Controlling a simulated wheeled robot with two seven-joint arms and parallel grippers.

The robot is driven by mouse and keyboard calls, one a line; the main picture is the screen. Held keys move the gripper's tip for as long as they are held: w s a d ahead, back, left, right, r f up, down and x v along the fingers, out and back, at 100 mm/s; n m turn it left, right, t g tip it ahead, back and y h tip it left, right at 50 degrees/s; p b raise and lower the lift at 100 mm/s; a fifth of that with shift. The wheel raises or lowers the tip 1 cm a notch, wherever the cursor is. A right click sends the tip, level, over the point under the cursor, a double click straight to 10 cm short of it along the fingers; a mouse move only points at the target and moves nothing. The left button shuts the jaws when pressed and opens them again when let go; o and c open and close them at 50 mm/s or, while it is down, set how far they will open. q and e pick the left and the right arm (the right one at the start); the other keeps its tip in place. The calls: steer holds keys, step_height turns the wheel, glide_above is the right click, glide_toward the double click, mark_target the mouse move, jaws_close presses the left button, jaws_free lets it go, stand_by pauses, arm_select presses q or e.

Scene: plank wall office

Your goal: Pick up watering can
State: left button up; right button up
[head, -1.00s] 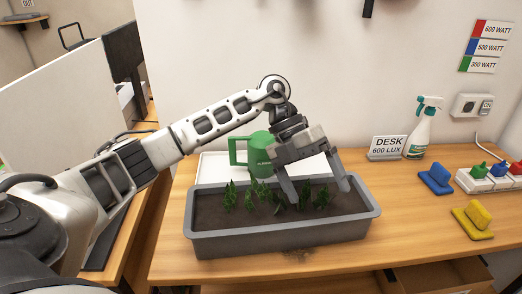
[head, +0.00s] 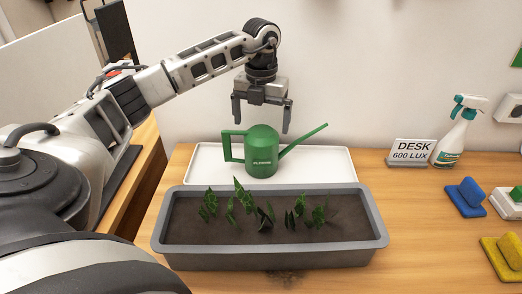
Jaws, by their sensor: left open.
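The green watering can (head: 262,153) stands upright on a white tray (head: 330,164) behind the planter. Its handle points left and its long spout points up to the right. My left gripper (head: 262,128) is open and points down over the can, with one finger on each side of the can's top in the picture. I cannot tell whether the fingers touch it; nothing is held. My right gripper is not in view.
A grey planter (head: 270,258) with soil and several small plants stands in front of the tray. The wall is close behind.

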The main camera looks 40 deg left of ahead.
mark_target(262, 134)
arm_select(q)
step_height(262, 134, down, 7)
steer(key=shift+f+p, duration=0.15)
steer(key=shift+p, duration=0.35)
steer(key=c, duration=1.2)
steer(key=shift+c, duration=0.9)
steer(key=shift+r, duration=0.2)
